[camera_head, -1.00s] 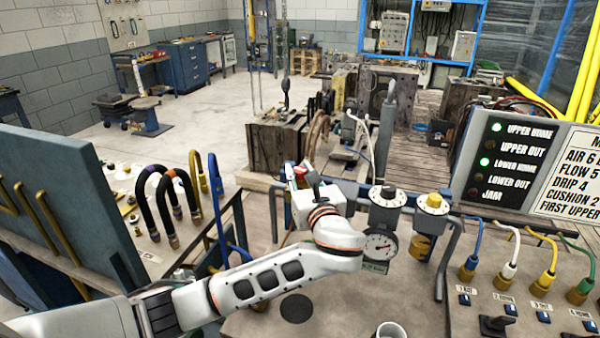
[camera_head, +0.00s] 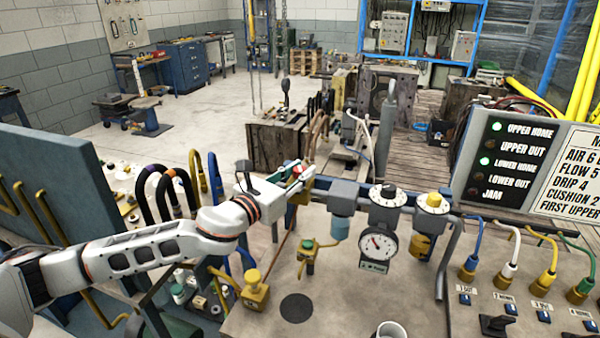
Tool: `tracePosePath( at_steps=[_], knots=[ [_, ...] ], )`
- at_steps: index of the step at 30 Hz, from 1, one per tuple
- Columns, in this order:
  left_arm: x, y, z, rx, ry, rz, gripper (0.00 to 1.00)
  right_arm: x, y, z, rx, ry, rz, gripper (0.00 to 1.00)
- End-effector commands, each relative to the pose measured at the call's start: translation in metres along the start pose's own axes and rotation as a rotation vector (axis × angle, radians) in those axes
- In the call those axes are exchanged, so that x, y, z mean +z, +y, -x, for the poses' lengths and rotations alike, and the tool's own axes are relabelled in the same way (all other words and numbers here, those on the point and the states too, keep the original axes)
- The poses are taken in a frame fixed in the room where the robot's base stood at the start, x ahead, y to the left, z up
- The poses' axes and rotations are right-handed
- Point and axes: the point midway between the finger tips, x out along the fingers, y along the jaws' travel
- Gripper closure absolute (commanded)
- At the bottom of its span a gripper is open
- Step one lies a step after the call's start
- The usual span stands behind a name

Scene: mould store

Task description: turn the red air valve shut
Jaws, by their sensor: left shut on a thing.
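The red air valve (camera_head: 297,169) shows as a small red piece at the left end of the row of air fittings, above the bench. My left gripper (camera_head: 292,178) reaches it from the left and is shut on it. The fingers and the white gripper body hide most of the valve, so I cannot tell its exact angle. A round pressure gauge (camera_head: 377,244) hangs to the right, its needle tilted up and left. My right gripper is not in view.
A grey-blue filter bowl (camera_head: 341,205) and two dials, black (camera_head: 388,194) and yellow (camera_head: 433,202), stand right of the gripper. A yellow-brown fitting (camera_head: 255,290) and a green-topped valve (camera_head: 308,250) stand on the bench below. A status panel (camera_head: 511,160) rises at right.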

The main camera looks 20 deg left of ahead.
Motion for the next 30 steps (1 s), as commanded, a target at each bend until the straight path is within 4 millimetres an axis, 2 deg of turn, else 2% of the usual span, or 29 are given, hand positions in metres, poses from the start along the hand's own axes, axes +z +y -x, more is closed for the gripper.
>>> tracePosePath(
  at_steps=[9, 15, 21, 30],
  knots=[
    [-0.003, 0.003, -0.001, -0.242, 0.001, -0.004, 0.99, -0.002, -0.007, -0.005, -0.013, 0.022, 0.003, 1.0],
    [-0.003, 0.002, -0.001, -0.36, 0.001, -0.001, 0.99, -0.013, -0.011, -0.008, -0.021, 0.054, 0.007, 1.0],
    [-0.003, 0.002, -0.001, -0.438, 0.002, 0.002, 0.99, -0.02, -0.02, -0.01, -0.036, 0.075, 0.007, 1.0],
    [-0.001, 0.0, -0.001, -0.486, 0.001, 0.002, 0.99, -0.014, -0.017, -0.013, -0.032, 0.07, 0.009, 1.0]
  ],
)
